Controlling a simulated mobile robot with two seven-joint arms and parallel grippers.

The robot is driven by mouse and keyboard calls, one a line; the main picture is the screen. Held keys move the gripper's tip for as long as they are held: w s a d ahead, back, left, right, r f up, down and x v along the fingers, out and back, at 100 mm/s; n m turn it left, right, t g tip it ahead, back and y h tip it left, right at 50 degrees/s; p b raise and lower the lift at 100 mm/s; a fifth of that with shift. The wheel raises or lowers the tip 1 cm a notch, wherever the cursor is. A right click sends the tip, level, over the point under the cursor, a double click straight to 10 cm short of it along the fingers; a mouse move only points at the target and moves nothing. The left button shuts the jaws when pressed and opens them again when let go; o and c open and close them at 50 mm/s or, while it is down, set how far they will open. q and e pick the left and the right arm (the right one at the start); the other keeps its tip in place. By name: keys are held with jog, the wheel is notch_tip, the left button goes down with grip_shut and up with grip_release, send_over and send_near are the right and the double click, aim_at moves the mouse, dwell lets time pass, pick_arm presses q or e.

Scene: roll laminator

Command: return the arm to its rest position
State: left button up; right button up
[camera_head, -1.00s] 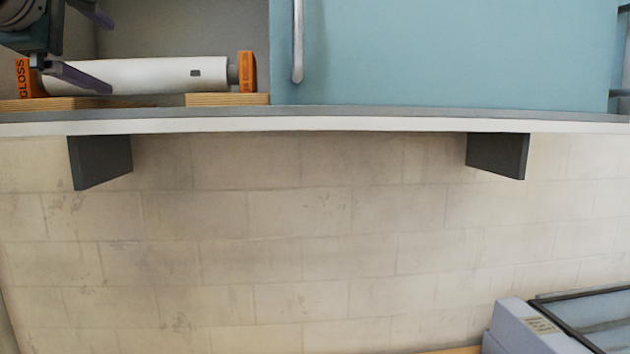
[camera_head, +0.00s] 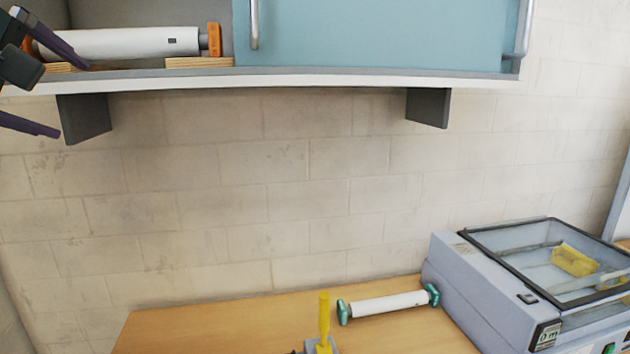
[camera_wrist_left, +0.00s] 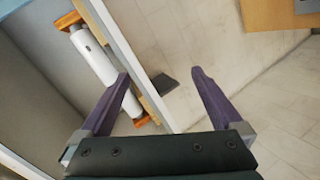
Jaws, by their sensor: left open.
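My left gripper (camera_head: 68,92) is at the upper left of the head view, in front of the wall cabinet's shelf edge. Its two purple fingers are spread apart with nothing between them, as the left wrist view (camera_wrist_left: 160,92) also shows. A white roll with orange end caps (camera_head: 120,42) lies on wooden supports inside the open left part of the cabinet, beyond the fingers. My right gripper is not in view.
The shelf edge (camera_head: 300,82) and its dark brackets (camera_head: 428,107) jut from the wall near the gripper. A blue door (camera_head: 380,35) covers the cabinet's right part. Below, a wooden table (camera_head: 220,325) holds a laminator (camera_head: 500,290), a white roll with green ends (camera_head: 388,305) and a yellow-handled item (camera_head: 324,315).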

pick_arm(q)
jog(key=s+d+f+m+g+h, duration=0.1)
jog(key=s+d+f+m+g, duration=0.3)
jog(key=s+f, duration=0.45)
jog(key=s+d+f+m+g, duration=0.1)
jog(key=s+d+f+m, duration=0.4)
jog(key=f, duration=0.6)
jog(key=s+d+f+m+g, duration=0.1)
jog(key=s+f+m+g, duration=0.1)
jog(key=s, duration=0.8)
jog(key=s+d+f+m+g+h, duration=0.1)
jog(key=s+d+f+m+g, duration=0.1)
jog(key=s+f+m, duration=0.3)
jog(key=s+m+p, duration=0.1)
jog(key=s, duration=0.3)
jog(key=shift+s+m+g, duration=0.3)
jog(key=shift+s+g, duration=0.05)
jog(key=shift+g, duration=0.05)
jog(key=shift+d, duration=0.1)
